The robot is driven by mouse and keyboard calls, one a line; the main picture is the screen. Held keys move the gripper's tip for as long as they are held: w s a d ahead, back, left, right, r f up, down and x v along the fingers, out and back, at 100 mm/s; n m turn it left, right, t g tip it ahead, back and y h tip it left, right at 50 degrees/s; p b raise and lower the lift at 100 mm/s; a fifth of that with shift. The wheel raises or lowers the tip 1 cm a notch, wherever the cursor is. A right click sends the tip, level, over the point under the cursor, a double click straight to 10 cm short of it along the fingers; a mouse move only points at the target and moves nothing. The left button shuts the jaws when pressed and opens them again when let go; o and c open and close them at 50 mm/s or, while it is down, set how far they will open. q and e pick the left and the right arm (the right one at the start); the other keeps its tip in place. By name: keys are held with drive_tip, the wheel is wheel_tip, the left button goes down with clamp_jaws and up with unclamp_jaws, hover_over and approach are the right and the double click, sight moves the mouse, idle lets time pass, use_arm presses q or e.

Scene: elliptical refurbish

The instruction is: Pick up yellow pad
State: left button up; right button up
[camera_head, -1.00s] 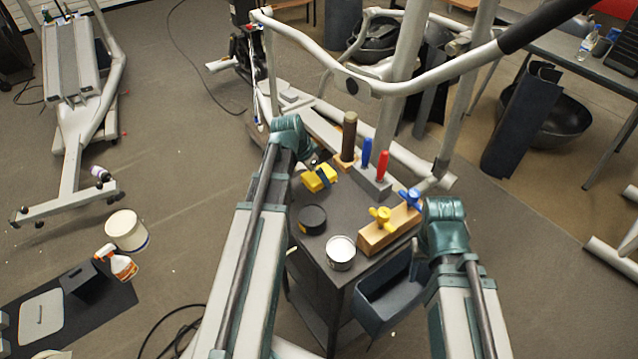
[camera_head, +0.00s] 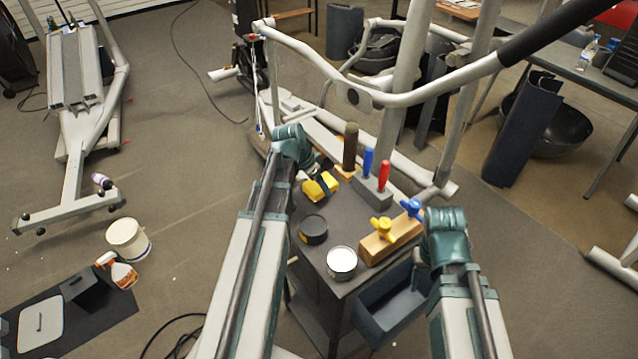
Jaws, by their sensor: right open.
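The yellow pad (camera_head: 314,192) lies on the dark cart top (camera_head: 305,262), near its back left. My left arm reaches in to the pad. The left gripper (camera_head: 320,180) is at the pad, with dark parts over and beside it. Whether its jaws are closed on the pad is unclear at this size. My right gripper (camera_head: 418,274) is open, mostly hidden by its own wrist, at the right side of the cart and away from the pad.
The cart also holds a black tin (camera_head: 313,229), a white-filled can (camera_head: 342,263), a wooden block (camera_head: 391,241) with yellow and blue knobs, a grey holder (camera_head: 371,194) with blue and red handles, and a brown-handled tool (camera_head: 350,147). A grey machine frame (camera_head: 400,90) stands behind.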

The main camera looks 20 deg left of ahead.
use_arm(q)
wheel_tip(320, 180, up, 10)
drive_tip(key=p, duration=0.9)
drive_tip(key=shift+f, duration=0.15)
drive_tip(key=o, duration=0.6)
drive_tip(key=c, duration=0.5)
